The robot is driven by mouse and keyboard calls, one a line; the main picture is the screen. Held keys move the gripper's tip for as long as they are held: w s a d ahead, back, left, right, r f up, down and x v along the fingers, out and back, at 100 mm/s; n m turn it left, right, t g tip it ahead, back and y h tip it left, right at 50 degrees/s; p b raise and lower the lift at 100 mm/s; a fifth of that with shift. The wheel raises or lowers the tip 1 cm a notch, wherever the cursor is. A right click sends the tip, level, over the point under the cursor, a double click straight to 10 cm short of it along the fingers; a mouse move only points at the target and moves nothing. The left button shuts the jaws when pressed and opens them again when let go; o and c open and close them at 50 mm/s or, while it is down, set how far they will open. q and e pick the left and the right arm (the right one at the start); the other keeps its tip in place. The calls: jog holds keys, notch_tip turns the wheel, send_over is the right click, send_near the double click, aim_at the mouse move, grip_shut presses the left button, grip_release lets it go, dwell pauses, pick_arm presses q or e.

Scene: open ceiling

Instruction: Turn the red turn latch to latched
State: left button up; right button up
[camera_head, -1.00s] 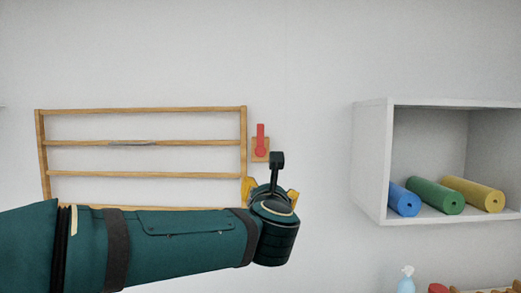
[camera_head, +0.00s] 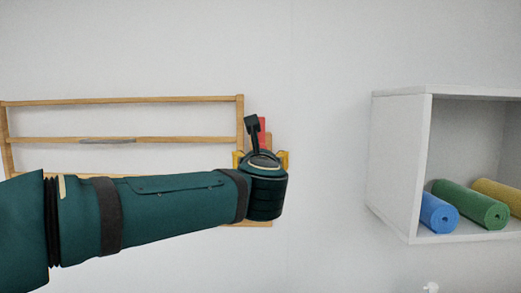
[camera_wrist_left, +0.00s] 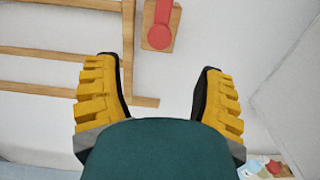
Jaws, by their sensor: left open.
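The red turn latch (camera_wrist_left: 160,32) sits on a small wooden plate (camera_wrist_left: 176,28) fixed to the wall. In the left wrist view it lies beyond my fingertips at the top, with its round hub lowest and its arm running up out of the frame. In the head view only a bit of the red latch (camera_head: 262,124) shows behind my wrist. My left gripper (camera_wrist_left: 158,76) is open and empty, its yellow fingers apart, short of the latch. In the head view the left gripper (camera_head: 261,160) is mostly hidden by my wrist. My right gripper is not in view.
A wooden wall rack (camera_head: 120,100) is just left of the latch, close to my left gripper. A white wall cubby (camera_head: 400,165) with blue, green and yellow rolls is at the right. The wall between latch and cubby is bare.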

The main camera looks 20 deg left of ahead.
aim_at(261, 137)
pick_arm(q)
jog(key=p+x, duration=0.1)
jog(key=x, duration=1)
jog(key=shift+f+p, duration=0.15)
jog(key=shift+p, duration=0.25)
jog(key=shift+c, duration=0.2)
grip_shut()
